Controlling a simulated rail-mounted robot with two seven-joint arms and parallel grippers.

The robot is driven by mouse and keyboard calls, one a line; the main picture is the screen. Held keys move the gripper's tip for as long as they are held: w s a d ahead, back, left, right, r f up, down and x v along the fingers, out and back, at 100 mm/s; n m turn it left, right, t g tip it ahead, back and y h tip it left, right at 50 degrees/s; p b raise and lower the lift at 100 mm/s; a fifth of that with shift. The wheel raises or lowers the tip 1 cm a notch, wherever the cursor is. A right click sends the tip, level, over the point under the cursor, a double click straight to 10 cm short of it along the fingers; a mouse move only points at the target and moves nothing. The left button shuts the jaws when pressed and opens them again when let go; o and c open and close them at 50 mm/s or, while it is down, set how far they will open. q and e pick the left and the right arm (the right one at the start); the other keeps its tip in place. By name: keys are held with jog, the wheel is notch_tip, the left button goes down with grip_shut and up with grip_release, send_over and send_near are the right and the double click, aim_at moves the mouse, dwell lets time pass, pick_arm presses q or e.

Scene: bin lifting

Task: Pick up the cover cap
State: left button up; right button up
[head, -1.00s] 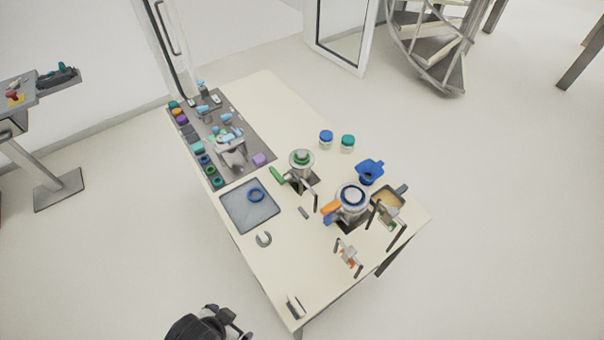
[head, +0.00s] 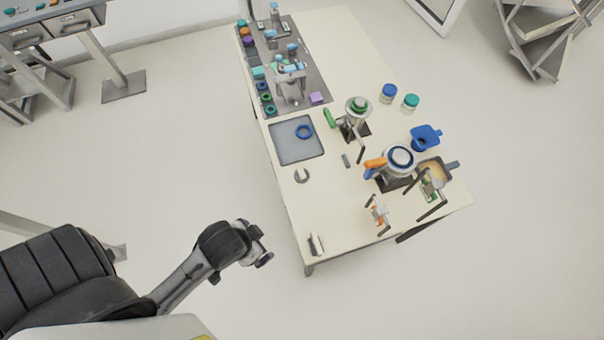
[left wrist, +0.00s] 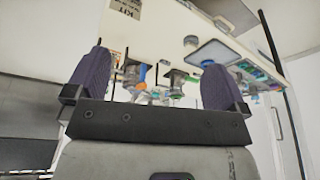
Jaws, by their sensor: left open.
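I cannot tell for sure which piece is the cover cap. A blue ring (head: 304,131) lies on a grey tray (head: 287,149) on the cream table. One machine has a round white and blue top (head: 400,158); another has a green and silver top (head: 357,104). My left gripper (head: 264,260) is left of the table's near end, away from all these parts. In the left wrist view it (left wrist: 155,85) is open, with two dark pads wide apart and nothing between them. The tray shows beyond it (left wrist: 213,52). My right gripper is not in view.
Jars with blue (head: 388,92) and teal (head: 410,102) lids stand at the table's right side, near a blue funnel-like piece (head: 425,138). A grey mat (head: 316,84) with many small parts covers the far end. The near left tabletop is mostly clear.

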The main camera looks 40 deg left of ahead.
pick_arm(q)
jog(key=shift+a, duration=0.2)
jog(key=shift+c, duration=0.6)
